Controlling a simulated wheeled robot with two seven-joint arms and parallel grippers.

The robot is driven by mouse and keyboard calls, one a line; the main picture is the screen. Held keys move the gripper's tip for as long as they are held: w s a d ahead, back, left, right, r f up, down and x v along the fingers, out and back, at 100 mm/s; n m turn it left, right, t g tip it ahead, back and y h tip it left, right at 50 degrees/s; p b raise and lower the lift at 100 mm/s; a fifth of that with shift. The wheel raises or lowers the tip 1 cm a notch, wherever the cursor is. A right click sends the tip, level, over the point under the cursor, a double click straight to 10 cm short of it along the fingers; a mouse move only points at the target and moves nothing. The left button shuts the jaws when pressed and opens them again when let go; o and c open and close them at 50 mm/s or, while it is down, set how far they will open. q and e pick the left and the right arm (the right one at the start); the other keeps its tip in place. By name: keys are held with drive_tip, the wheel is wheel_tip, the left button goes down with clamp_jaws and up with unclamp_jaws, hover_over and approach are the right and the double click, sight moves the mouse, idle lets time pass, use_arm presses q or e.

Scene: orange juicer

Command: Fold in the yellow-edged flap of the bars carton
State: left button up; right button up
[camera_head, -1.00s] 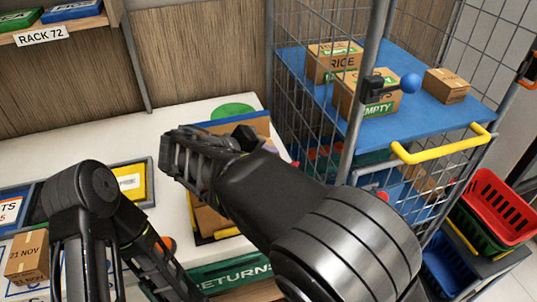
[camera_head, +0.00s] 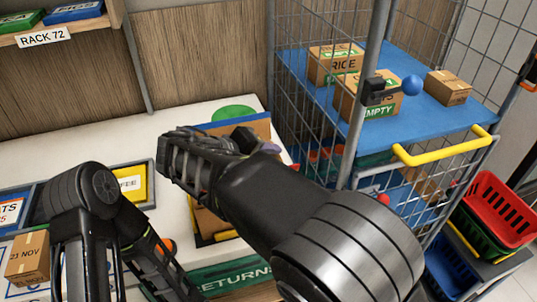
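The bars carton (camera_head: 262,130) stands open on the white table, mostly hidden behind my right arm. A blue edge shows along its far flap, and a yellow edge (camera_head: 222,237) shows at its near side, below my arm. My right gripper (camera_head: 180,160) is over the carton's left side; its fingers are seen from behind, and I cannot tell whether they are open or shut, or whether they touch a flap. My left arm comes in at the lower left, and its gripper (camera_head: 170,285) points down near the table's front edge, its fingertips not clearly visible.
A yellow card in a grey tray (camera_head: 133,182) lies left of the carton. A green disc (camera_head: 233,113) is behind it. A wire cage trolley (camera_head: 310,110) with a blue shelf stands close on the right. A small dated box (camera_head: 28,258) is at lower left.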

use_arm(q)
drive_tip(key=shift+f, duration=0.3)
use_arm(e)
drive_tip(key=v, duration=0.7)
